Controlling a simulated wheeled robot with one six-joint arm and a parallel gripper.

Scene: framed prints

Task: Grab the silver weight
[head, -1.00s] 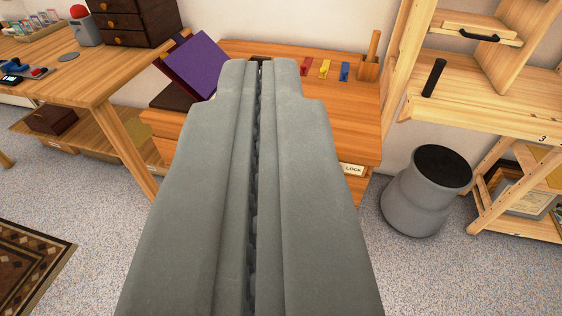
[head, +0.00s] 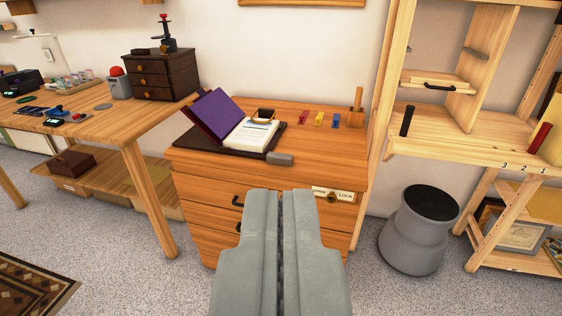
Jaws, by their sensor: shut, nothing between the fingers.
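A small silver-grey block (head: 280,159), which looks like the silver weight, lies at the front right corner of a dark board (head: 207,141) on the wooden cabinet's top (head: 325,150). An open book with a purple cover (head: 216,113) rests on the board, with a small dark and gold item (head: 264,117) by its pages. My gripper (head: 281,192) is shut and empty. In the picture its tips are below the block, in front of the cabinet drawers, and apart from the block.
Red, yellow and blue clips (head: 318,119) and a wooden post (head: 357,105) stand at the cabinet top's back right. A workbench (head: 110,120) is at left. Open floor lies around the cabinet.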

